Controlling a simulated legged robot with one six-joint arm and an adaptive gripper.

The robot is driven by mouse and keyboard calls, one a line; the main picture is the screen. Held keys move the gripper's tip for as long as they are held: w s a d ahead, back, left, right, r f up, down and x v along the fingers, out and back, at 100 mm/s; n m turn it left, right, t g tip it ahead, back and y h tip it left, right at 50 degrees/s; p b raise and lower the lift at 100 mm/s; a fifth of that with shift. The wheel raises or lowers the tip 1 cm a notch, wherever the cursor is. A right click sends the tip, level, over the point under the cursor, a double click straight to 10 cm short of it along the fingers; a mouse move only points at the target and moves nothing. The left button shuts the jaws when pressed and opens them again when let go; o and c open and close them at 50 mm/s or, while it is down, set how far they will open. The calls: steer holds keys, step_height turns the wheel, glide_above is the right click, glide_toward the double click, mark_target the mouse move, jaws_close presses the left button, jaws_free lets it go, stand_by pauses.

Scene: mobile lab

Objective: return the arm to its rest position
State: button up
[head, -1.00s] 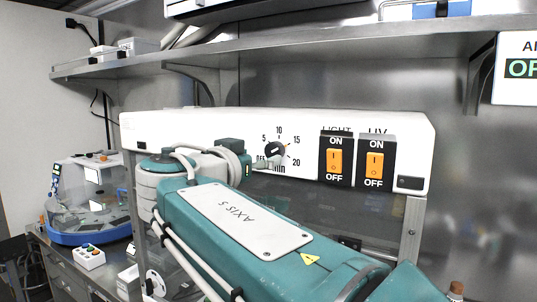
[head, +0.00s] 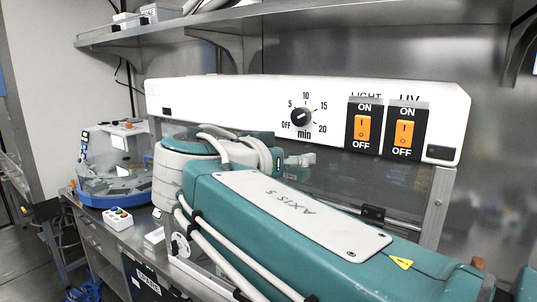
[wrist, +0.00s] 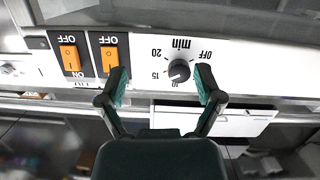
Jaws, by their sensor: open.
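My gripper (wrist: 161,86) is open and empty in the wrist view, its two fingers spread apart. The timer knob (wrist: 179,70) of the white panel shows between the fingertips in that picture, with nothing held; how far off it is I cannot tell. In the head view my teal and white arm (head: 300,215) fills the lower middle, in front of the cabinet. The timer knob (head: 301,117) shows above the arm on the white panel (head: 230,98). The gripper's fingers cannot be made out in the head view.
The orange LIGHT switch (head: 363,128) and UV switch (head: 404,133) sit right of the knob. A steel shelf (head: 330,48) runs above the panel. At left, a blue-based machine (head: 105,198) and a button box (head: 118,218) stand on the bench. Open floor shows at far left.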

steer(key=s+d+f+n+g+y, duration=0.2)
steer(key=s+d+f+g, duration=0.1)
steer(key=d+f, duration=0.35)
steer(key=s+d+f+n+g+y, duration=0.25)
steer(key=s+d+f, duration=0.2)
steer(key=f, duration=0.35)
steer(key=s+d+f+n+g+y, duration=0.1)
steer(key=s+f+y, duration=0.3)
steer(key=s+f, duration=0.6)
step_height(320, 180, down, 4)
steer(key=shift+s+d+f+g+y, duration=0.15)
steer(key=shift+s+d+g+y, duration=0.2)
steer(key=shift+d+g, duration=0.25)
stand_by(1.9)
